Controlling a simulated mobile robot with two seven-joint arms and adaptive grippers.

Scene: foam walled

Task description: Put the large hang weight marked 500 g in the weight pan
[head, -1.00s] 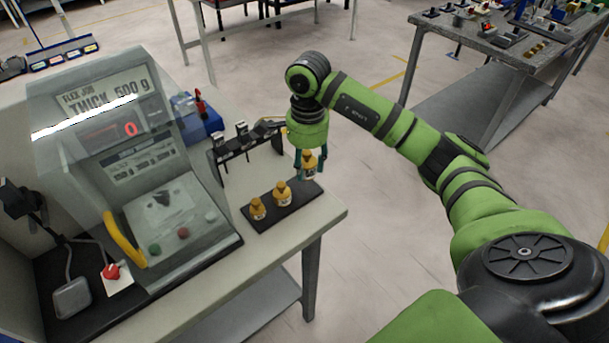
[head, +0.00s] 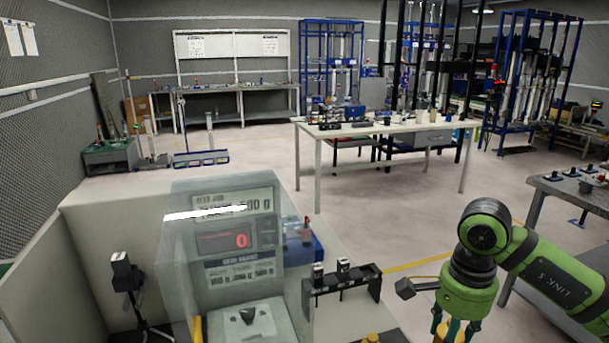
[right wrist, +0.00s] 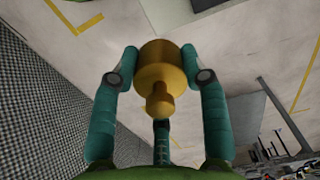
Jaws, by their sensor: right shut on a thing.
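My right gripper (right wrist: 165,78) is shut on a brass-coloured hang weight (right wrist: 165,70), with its teal fingers on either side of the weight's wide body. The weight's narrow knob points toward the wrist camera, and no mark on it is readable. Floor shows behind it, with no rack under it in that view. In the head view the right gripper (head: 457,328) hangs at the lower right, cut by the bottom edge, with part of the held weight (head: 437,318) showing. The top of another brass weight (head: 371,338) shows at the bottom edge. I cannot make out the weight pan. My left gripper is not in view.
A clear-cased machine with a red display (head: 228,241) stands on the near bench. A black stand with clips (head: 345,283) is beside it, left of my right gripper. A white table (head: 390,127) stands farther back. Open floor lies between.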

